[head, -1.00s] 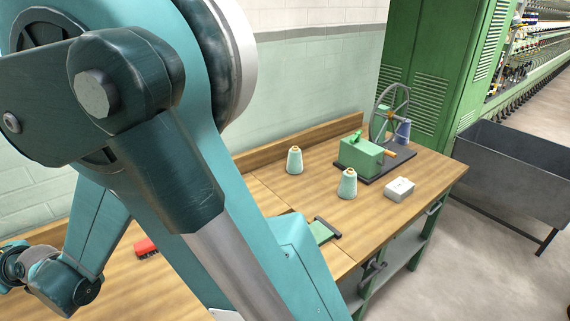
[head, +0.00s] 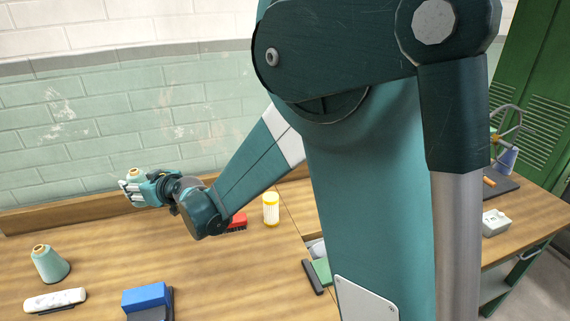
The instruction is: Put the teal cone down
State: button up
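My gripper (head: 133,190) is at the left, in front of the backboard along the wall. It is shut around a teal cone (head: 136,173), whose tan tip shows above the fingers. My fingers hide most of this cone. It looks roughly upright and above the table, but its exact height is hard to tell. Another teal cone (head: 50,263) stands upright on the wooden table (head: 225,275), nearer and to the left of my gripper.
A white remote-like object (head: 55,300) and a blue block (head: 147,298) lie at the front left. A red brush (head: 236,222) and a yellow-capped white container (head: 271,209) are right of my wrist. Bare tabletop lies below my gripper. My arm hides the table's middle right.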

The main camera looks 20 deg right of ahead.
jog(key=w+d+f+m+t+h, duration=0.2)
jog(key=d+m+h, duration=0.1)
jog(key=d, duration=3.7)
jog(key=s+d+h, duration=0.1)
jog(key=s+d, duration=0.2)
jog(key=d, duration=0.5)
jog(key=s+d, duration=0.3)
jog(key=d, duration=0.5)
jog(key=s+d+m+h, duration=0.1)
jog(key=s+d, duration=0.6)
jog(key=d, duration=0.3)
jog(key=s+d+m+h, duration=0.1)
jog(key=s+d+m, duration=0.1)
jog(key=s+d, duration=0.7)
jog(key=s+d+r+m+t+h, duration=0.1)
jog(key=s+d+r, duration=0.1)
jog(key=s+d, duration=0.7)
jog(key=s+d+r+h, duration=0.2)
jog(key=s+d, duration=0.5)
jog(key=s, duration=0.4)
jog(key=shift+s+a+f+b, duration=0.1)
jog(key=shift+f+b, duration=0.15)
jog(key=shift+f, duration=1.1)
jog(key=shift+a+f+b, duration=0.1)
jog(key=shift+f+b, duration=0.1)
jog(key=shift+f, duration=1.15)
